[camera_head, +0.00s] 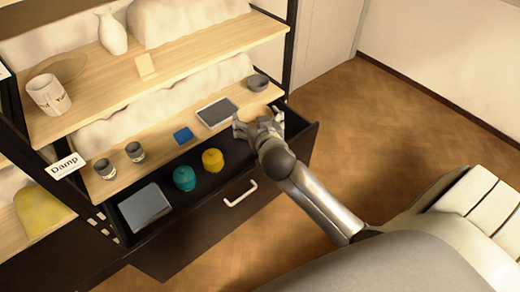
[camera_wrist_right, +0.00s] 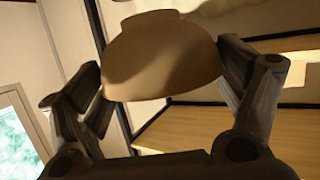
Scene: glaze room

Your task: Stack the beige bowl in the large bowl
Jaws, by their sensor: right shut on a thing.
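The beige bowl (camera_wrist_right: 162,62) fills the upper middle of the right wrist view, between the two fingers of my right gripper (camera_wrist_right: 165,95), which is shut on it. In the head view my right gripper (camera_head: 257,122) is over the right end of the open drawer, close to the shelf edge; the beige bowl cannot be made out there. A small grey bowl (camera_head: 258,84) stands on the lower shelf behind the gripper. A brown round dish (camera_head: 70,66) lies on the upper shelf; I cannot tell whether it is the large bowl. My left gripper is not in view.
The open drawer (camera_head: 180,238) holds a teal jar (camera_head: 184,178), a yellow jar (camera_head: 212,160) and a grey box (camera_head: 146,206).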

